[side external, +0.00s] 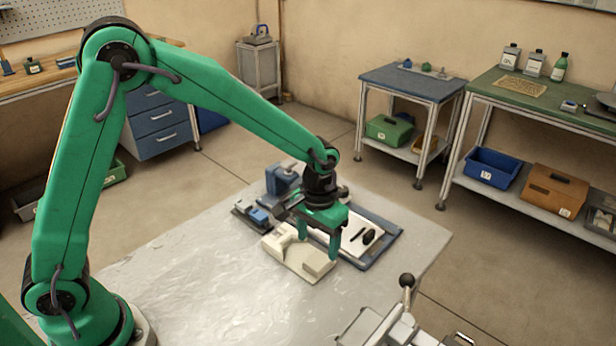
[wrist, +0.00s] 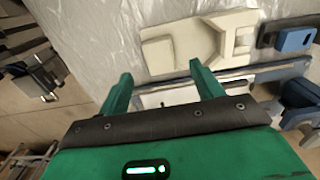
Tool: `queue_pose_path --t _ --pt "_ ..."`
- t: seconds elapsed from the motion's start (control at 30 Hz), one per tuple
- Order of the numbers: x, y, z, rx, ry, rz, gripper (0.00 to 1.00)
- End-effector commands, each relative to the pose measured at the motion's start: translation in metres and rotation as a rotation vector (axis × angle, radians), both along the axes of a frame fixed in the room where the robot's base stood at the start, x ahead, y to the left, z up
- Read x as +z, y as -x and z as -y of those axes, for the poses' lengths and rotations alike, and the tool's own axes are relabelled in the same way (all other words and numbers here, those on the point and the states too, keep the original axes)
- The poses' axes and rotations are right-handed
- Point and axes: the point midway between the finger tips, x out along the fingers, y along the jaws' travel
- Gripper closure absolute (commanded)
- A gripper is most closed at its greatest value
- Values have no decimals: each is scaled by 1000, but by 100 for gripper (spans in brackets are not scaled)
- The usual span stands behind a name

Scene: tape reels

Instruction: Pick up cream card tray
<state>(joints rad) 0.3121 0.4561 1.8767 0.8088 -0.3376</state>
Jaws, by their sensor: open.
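The cream card tray (side external: 292,258) lies on the pale worktable, left of and below my gripper in the side view. It is a cream moulded piece with raised parts. In the wrist view the cream tray (wrist: 165,55) lies just beyond my fingertips. My gripper (side external: 318,242) is open, with its green fingers pointing down near the tray's right side. In the wrist view my gripper (wrist: 160,72) shows its two fingers apart with nothing held between them. I cannot tell the exact height of the fingertips above the table.
A blue-edged tray (side external: 388,246) with a white sheet and dark items lies right beside the cream tray. A blue-grey device (side external: 281,180) and a small grey-and-blue fixture (side external: 256,216) stand behind. A metal device with a black knob (side external: 407,281) is at the front. The table's left side is clear.

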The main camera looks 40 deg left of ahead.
Motion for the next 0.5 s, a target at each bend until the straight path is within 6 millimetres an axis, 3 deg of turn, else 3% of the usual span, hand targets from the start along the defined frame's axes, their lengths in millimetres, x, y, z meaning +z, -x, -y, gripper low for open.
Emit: queue_pose_path --t 0.37,0.5 --pt "-11 0 0 0 0 -1 34" --pt "-23 0 0 0 -1 -3 34"
